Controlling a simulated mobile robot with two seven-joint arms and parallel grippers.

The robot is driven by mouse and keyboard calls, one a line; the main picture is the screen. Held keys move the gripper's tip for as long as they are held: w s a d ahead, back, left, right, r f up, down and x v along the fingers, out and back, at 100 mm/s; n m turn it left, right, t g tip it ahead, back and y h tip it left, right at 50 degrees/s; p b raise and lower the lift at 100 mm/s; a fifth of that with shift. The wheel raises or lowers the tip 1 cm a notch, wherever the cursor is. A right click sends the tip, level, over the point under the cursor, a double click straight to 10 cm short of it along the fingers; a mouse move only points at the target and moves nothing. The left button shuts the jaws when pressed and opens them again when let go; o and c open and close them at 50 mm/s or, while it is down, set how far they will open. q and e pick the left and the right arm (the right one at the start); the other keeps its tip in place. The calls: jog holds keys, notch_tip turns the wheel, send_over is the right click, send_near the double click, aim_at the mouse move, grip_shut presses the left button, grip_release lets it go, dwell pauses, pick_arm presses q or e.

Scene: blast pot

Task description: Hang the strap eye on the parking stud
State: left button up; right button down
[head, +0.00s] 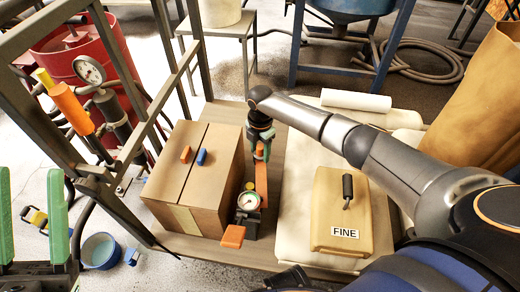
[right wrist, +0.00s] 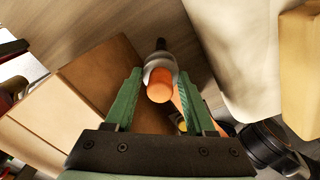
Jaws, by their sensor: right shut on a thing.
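My right gripper (head: 262,148) reaches down beside the cardboard box, in the middle of the head view. In the right wrist view its green fingers (right wrist: 159,80) are closed around an orange-ended piece (right wrist: 160,88) with a grey collar. An orange strap (head: 261,182) hangs just below the gripper in the head view, above a small gauge (head: 248,201). I cannot tell whether the held piece is the strap's eye. I cannot pick out the parking stud with certainty. My left gripper (head: 31,215) is open and empty at the left edge.
The cardboard box (head: 196,170) stands on the bench left of the gripper, with an orange and a blue plug on top. A tan block marked FINE (head: 341,212) lies on a pale sack to the right. A metal frame (head: 118,75) and red pot (head: 72,55) stand at left.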

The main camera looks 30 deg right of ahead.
jog(key=shift+f, duration=0.15)
jog(key=shift+c, duration=0.8)
grip_release()
